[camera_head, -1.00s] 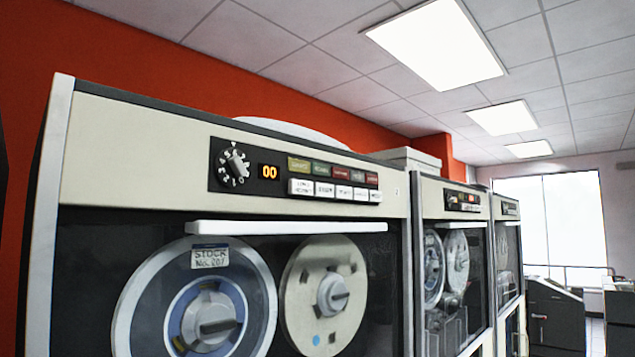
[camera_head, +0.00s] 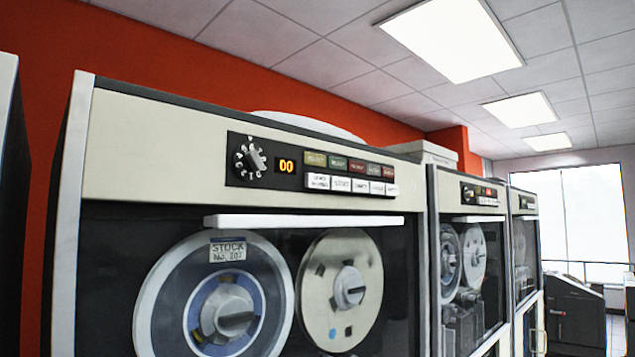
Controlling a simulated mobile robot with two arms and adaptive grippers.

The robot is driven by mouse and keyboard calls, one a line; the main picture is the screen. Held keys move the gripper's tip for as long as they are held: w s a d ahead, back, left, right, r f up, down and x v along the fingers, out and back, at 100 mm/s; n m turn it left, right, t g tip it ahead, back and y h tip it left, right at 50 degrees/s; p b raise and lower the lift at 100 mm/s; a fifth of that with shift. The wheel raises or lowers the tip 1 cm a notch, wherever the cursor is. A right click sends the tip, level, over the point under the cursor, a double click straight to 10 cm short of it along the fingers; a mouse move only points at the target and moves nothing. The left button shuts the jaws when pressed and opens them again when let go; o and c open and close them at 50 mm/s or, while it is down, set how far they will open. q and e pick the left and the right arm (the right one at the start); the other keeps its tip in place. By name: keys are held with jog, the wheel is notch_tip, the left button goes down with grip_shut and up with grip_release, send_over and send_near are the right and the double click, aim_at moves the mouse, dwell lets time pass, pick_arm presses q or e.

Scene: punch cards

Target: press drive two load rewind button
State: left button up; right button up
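A tall tape drive cabinet (camera_head: 150,150) with a cream top panel fills the left and middle of the head view. The leftmost white button (camera_head: 318,182) has two lines of small text, which may read load rewind. Two more drives stand to the right, the nearer with its own panel (camera_head: 481,195). Which drive is number two is not clear. Neither gripper shows.
The near drive has a white handle bar (camera_head: 303,221) jutting out above its glass and reels (camera_head: 213,295). Another cabinet's edge (camera_head: 10,200) stands at the far left. A dark machine (camera_head: 573,315) is at the right by a bright window (camera_head: 582,222).

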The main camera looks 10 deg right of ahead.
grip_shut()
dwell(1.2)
